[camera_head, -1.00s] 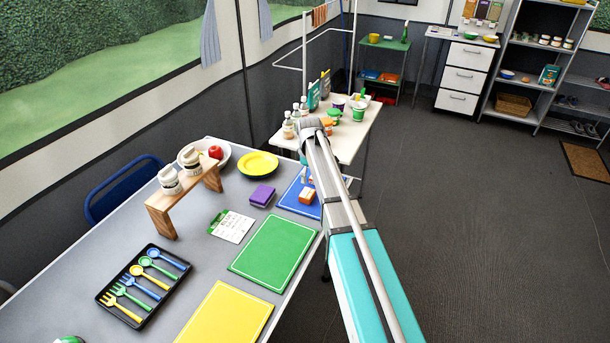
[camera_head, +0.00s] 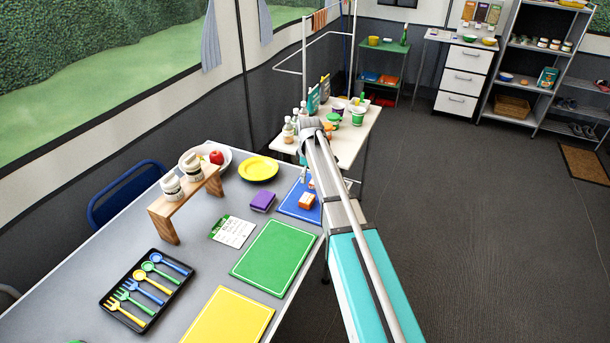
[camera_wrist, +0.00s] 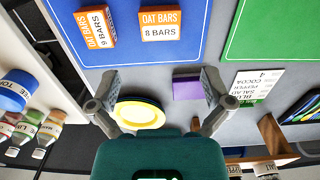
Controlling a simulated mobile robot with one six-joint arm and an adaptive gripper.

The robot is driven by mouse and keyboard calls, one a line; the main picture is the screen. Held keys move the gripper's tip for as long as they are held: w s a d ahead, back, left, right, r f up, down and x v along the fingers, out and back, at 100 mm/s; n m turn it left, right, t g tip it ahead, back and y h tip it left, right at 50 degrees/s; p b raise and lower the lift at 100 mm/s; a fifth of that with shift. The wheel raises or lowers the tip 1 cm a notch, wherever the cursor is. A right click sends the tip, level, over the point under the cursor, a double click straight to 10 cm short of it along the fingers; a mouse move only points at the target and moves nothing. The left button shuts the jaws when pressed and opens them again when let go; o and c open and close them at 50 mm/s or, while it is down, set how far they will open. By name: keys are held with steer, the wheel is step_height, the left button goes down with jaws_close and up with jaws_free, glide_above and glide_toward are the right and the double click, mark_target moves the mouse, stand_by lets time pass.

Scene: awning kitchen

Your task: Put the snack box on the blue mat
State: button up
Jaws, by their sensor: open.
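Two orange-and-white oat bars boxes lie on the blue mat (camera_head: 288,206). In the wrist view one box (camera_wrist: 97,27) is labelled 9 bars and the other (camera_wrist: 160,24) 8 bars; they are side by side with a small gap, on the mat's (camera_wrist: 205,22) bare blue surface. In the head view one box (camera_head: 306,201) shows clearly, and the other is partly hidden by my arm. My gripper (camera_wrist: 161,80) is open and empty, its fingers apart over the grey table, clear of both boxes. In the head view it is mostly hidden behind my arm.
A purple sponge (camera_head: 262,201) and a yellow plate (camera_head: 259,169) lie near the mat. A green mat (camera_head: 275,255), a label card (camera_head: 232,231), a wooden stand (camera_head: 186,203) with jars and a cutlery tray (camera_head: 147,290) share the table. A white table with bottles is behind.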

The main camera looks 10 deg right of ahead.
steer(key=s+a+m, duration=0.1)
steer(key=s+m, duration=0.9)
steer(key=s, duration=1.9)
steer(key=shift+a+m, duration=0.3)
steer(key=shift+m, duration=0.1)
steer(key=shift+r, duration=0.1)
step_height(320, 180, up, 4)
steer(key=p, duration=0.4)
